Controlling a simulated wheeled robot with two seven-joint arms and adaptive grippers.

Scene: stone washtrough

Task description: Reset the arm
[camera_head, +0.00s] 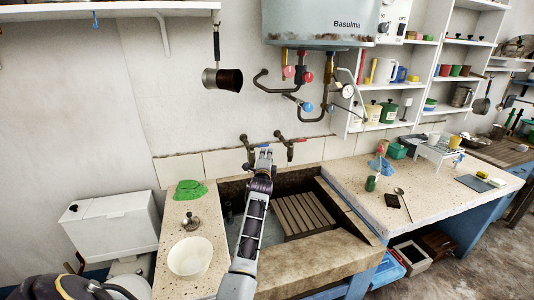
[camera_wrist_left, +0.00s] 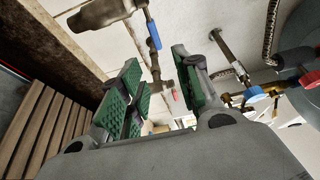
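My left arm (camera_head: 250,225) reaches up from the bottom edge across the stone trough (camera_head: 345,250). My left gripper (camera_head: 264,152) is at the far end of the arm, near the wall behind the trough, between two dark wall taps. In the left wrist view its two green-padded fingers (camera_wrist_left: 160,82) stand wide apart with nothing held between them. Wall pipes and a tap with a blue part (camera_wrist_left: 153,34) show beyond the fingers. I cannot tell how far the fingertips are from the taps. My right gripper is in neither view.
A wooden slatted rack (camera_head: 303,215) lies in the trough, right of my arm. A white bowl (camera_head: 190,257) and green cloth (camera_head: 189,189) are on the left ledge. A boiler (camera_head: 318,22) with pipes hangs above. The right counter (camera_head: 440,198) holds several small items.

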